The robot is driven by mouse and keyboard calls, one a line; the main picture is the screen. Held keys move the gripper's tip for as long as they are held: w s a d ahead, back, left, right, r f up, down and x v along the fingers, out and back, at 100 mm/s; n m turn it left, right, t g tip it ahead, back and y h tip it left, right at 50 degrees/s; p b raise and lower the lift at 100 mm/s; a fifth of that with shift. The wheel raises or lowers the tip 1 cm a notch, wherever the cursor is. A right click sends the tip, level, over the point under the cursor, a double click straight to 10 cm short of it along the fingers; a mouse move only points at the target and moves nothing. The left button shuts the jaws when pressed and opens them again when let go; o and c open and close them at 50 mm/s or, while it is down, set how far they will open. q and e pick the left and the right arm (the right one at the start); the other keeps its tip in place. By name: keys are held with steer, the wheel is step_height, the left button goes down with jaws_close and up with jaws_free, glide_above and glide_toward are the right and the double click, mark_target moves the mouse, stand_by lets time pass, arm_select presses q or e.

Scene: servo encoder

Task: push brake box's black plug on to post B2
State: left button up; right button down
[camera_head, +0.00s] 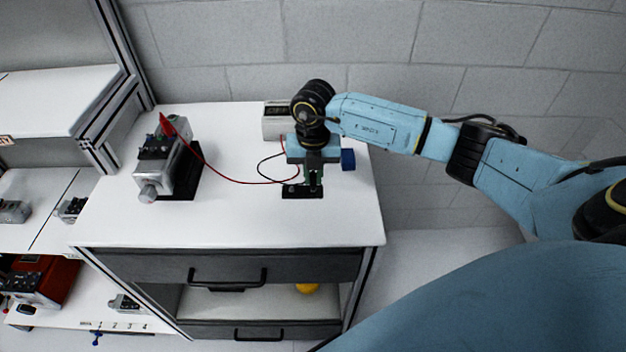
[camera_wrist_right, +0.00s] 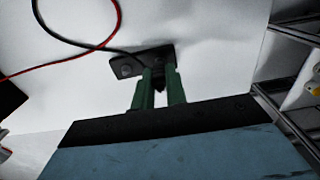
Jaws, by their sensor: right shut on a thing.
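My right gripper (camera_head: 314,190) points down at a small black plate (camera_head: 289,191) on the white table. In the right wrist view, its two green fingers (camera_wrist_right: 160,82) are shut on a black plug (camera_wrist_right: 158,86). The plug is over the right part of the plate (camera_wrist_right: 122,66); a round post top (camera_wrist_right: 126,70) shows beside it. I cannot tell whether the plug touches a post. A black lead (camera_wrist_right: 70,42) runs toward the plug. A pale box with a dark panel (camera_head: 276,122), probably the brake box, stands behind the gripper, partly hidden. My left gripper is not in view.
A silver motor unit (camera_head: 158,172) on a black base stands left, with a red piece on top. A red lead (camera_head: 235,181) crosses the table from it toward the gripper. The front middle of the table is clear.

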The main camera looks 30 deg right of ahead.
steer(key=shift+r, duration=0.25)
steer(key=shift+r+p, duration=2)
steer(key=shift+r, duration=0.4)
